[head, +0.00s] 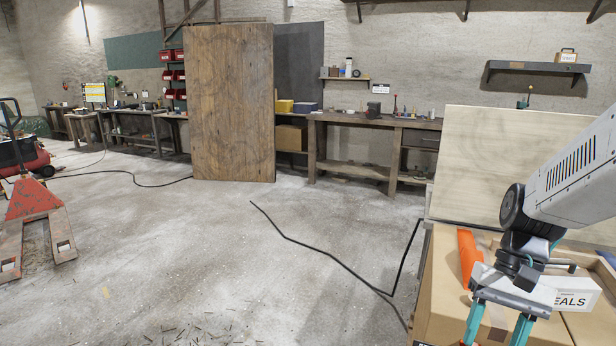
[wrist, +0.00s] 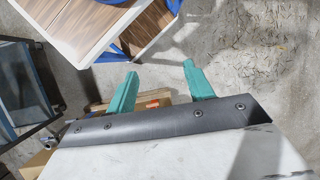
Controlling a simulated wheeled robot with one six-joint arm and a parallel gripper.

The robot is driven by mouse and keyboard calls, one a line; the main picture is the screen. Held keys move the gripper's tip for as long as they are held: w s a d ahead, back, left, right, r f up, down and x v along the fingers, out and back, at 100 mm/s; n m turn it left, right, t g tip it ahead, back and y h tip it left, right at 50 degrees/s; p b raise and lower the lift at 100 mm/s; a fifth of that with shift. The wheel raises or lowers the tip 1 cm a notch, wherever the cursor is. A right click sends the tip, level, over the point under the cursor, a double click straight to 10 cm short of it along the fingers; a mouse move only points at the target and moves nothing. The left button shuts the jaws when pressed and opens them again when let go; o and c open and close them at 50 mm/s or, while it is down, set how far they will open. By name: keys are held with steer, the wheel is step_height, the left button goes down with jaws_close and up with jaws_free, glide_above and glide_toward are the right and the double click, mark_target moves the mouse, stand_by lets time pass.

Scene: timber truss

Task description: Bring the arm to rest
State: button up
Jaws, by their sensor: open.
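My gripper (head: 498,325) hangs at the lower right of the head view, at the end of my white and grey arm. Its two teal fingers are apart, with nothing held between them. In the wrist view my gripper (wrist: 161,70) also shows the fingers spread, with bare floor between their tips. In the head view the gripper overlaps an open cardboard box (head: 443,285). I cannot tell how far above or in front of the box it is.
A white carton lettered "EALS" (head: 578,299) and an orange object (head: 467,250) are by the gripper. A pale board (head: 480,160) stands behind. A brown-topped table (wrist: 90,25) shows in the wrist view. A black cable (head: 310,247) crosses open floor; a pallet jack (head: 32,210) stands left.

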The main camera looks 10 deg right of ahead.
steer(key=s+a+r+n+t+h, duration=0.3)
steer(key=s+a+r+n+t, duration=0.1)
steer(key=a+r, duration=0.4)
steer(key=shift+s+a+r+n+t+h, duration=0.2)
steer(key=shift+s+r+n+t+h, duration=0.25)
steer(key=shift+s+n, duration=0.45)
steer(key=shift+d+r, duration=0.1)
steer(key=shift+d, duration=0.05)
